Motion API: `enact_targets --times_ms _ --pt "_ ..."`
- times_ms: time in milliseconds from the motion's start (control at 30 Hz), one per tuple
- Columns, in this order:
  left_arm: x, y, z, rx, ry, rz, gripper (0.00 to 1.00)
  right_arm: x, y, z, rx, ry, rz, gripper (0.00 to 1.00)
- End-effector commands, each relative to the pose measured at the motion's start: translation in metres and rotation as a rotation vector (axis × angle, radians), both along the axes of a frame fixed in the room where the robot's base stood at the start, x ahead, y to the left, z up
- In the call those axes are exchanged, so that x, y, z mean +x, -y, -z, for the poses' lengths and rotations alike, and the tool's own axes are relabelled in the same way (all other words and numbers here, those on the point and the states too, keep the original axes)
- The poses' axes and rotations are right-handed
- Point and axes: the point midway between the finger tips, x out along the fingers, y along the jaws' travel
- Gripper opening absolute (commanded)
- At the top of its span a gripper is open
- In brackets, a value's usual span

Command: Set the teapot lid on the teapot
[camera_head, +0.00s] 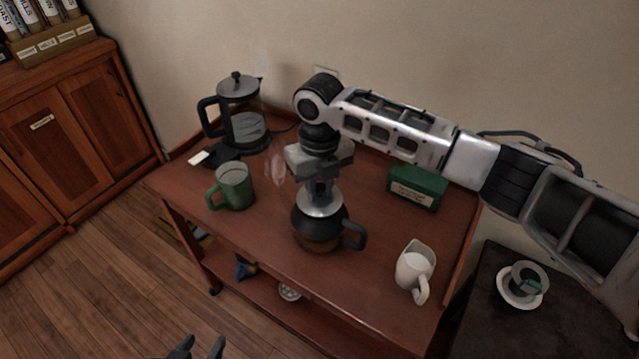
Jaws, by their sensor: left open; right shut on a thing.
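The teapot (312,238) is a dark, rounded pot with a black handle on its right, standing upright on the wooden cart near its front edge. The teapot lid (320,205) is a silvery disc over the pot's mouth. My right gripper (321,190) points straight down and is shut on the lid from above, hiding its knob. I cannot tell whether the lid touches the rim. My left gripper (196,348) is open and empty at the bottom edge, low in front of the cart, mostly out of frame.
On the cart top (285,215) stand a coffee maker (243,115), a green mug (234,187), a clear glass (275,168), a green box (416,188) and a white creamer jug (413,268). A dark side table (490,325) holds a cup on a saucer. The cart's front middle is clear.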

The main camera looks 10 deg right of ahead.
Motion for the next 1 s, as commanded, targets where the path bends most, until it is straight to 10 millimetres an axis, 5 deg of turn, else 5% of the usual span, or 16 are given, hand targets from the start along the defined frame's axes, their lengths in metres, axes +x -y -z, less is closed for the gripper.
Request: enact_targets --times_ms 833,867,900,1000 --pt "0.0042 0.0003 -0.0039 -0.001 0.01 -0.001 0.41 0.0 -0.0002 0.0076 0.0 0.0 -0.001 0.0" --pt "0.0041 0.0003 -0.0039 -0.001 0.01 -0.001 0.41 0.0001 -0.0002 0.0076 0.0 0.001 -0.001 0.23" --pt "0.0041 0.0003 -0.0039 -0.001 0.01 -0.001 0.41 0.0001 -0.0002 0.0075 0.0 0.0 0.0 0.34" --pt "0.0039 0.0003 -0.0037 -0.001 0.009 -0.001 0.41 0.0001 -0.0002 0.0075 0.0 0.001 0.0 0.46"
